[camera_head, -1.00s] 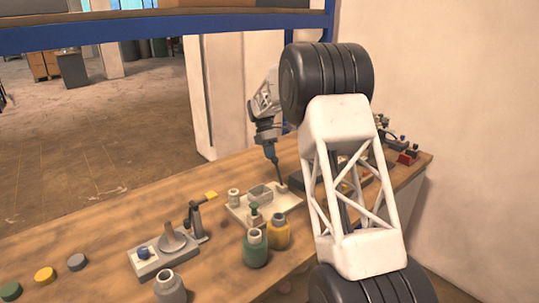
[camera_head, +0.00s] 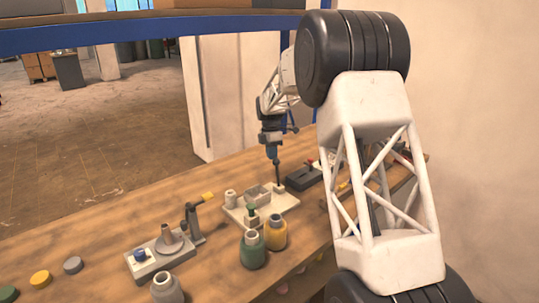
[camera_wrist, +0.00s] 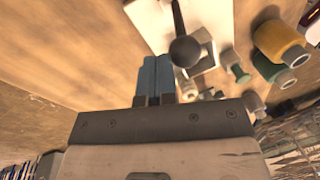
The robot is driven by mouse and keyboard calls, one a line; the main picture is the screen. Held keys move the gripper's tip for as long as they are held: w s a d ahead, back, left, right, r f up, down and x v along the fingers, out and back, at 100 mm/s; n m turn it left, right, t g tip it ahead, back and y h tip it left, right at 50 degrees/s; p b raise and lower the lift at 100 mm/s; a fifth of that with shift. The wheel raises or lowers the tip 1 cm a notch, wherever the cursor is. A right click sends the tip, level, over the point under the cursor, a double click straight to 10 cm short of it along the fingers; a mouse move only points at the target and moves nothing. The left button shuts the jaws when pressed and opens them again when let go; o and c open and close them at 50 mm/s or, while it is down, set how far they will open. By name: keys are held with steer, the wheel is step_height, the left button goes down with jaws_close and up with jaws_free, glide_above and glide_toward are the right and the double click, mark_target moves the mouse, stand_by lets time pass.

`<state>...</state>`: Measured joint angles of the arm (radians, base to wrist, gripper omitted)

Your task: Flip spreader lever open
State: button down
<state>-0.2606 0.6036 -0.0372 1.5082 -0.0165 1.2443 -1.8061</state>
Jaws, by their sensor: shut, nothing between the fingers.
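My gripper (camera_head: 272,154) is over the pale tray-like plate (camera_head: 240,213), fingers pointing down. In the wrist view its two blue fingers (camera_wrist: 157,64) are shut side by side with nothing between them. A dark rod with a round black knob, which looks like the lever (camera_head: 278,174), stands nearly upright at the plate's back right, right below the fingers. In the wrist view the knob (camera_wrist: 184,51) is just right of the fingertips. I cannot tell whether they touch. The lever's foot is on a small white block (camera_head: 280,187).
A grey fixture (camera_head: 160,255) with a blue button and a yellow-tipped arm is at left. A dark box (camera_head: 305,177) lies behind right.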

steer(key=shift+s+d+r+t+y, duration=0.25)
steer(key=shift+s+d+t+y, duration=0.35)
steer(key=shift+s+d, duration=0.2)
steer(key=shift+s+d+r+t+y, duration=0.25)
steer(key=shift+s+d+t+y, duration=0.35)
steer(key=shift+s+d, duration=0.15)
steer(key=shift+t+y, duration=0.8)
steer(key=shift+s+d+f, duration=0.15)
steer(key=shift+s+d, duration=0.55)
steer(key=shift+d, duration=0.05)
steer(key=shift+s+d+f, duration=0.15)
steer(key=shift+s+d, duration=0.55)
steer(key=shift+s+f, duration=0.1)
steer(key=shift+f, duration=0.05)
glide_toward(279, 161)
step_height(279, 161, up, 3)
steer(key=d, duration=0.1)
steer(key=shift+s+d+r, duration=0.25)
steer(key=shift+d+r, duration=0.25)
steer(key=shift+r, duration=0.15)
